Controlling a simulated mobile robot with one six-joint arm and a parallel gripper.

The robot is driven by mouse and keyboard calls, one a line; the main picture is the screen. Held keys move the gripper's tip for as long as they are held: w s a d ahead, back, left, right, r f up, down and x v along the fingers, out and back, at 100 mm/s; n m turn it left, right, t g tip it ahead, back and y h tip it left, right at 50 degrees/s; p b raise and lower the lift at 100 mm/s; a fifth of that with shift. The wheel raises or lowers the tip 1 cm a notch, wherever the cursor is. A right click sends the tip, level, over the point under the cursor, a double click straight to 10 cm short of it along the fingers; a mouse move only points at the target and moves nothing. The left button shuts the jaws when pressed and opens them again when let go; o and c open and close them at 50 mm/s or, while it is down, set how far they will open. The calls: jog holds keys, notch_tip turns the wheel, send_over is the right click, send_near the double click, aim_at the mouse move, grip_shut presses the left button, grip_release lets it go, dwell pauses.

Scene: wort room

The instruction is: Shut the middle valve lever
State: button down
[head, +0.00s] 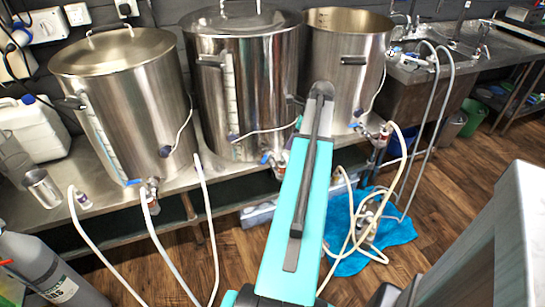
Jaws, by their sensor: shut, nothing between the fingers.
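Three steel kettles stand in a row on a steel bench, each with a tap low on its front. The middle kettle (262,75) has its valve (279,168) at the lower right, partly behind my arm. A small blue lever (266,158) shows at that valve; its exact angle is too small to tell. My teal arm reaches up from the bottom to in front of the gap between the middle and right kettles. My gripper's fingers are hidden, so I cannot see whether they touch the lever.
The left kettle (125,95) has a valve (150,190) with a blue lever. The right kettle (350,55) has its own valve (385,132). White hoses (85,235) hang in front of the bench. A blue cloth (400,230) lies on the wooden floor. A gas cylinder (45,270) stands lower left.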

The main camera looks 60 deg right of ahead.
aim_at(266, 156)
jog(key=shift+f, duration=0.15)
dwell(0.3)
jog(key=x, duration=0.3)
jog(key=w+x, duration=0.1)
jog(key=x, duration=0.3)
jog(key=w+r+x, duration=0.1)
jog(key=x, duration=0.2)
jog(key=shift+w+a+f, duration=0.3)
jog(key=shift+a+f, duration=0.05)
jog(key=shift+w+a, duration=0.15)
jog(key=shift+w, duration=0.4)
jog(key=shift+s+p, duration=0.15)
jog(key=shift+p, duration=0.2)
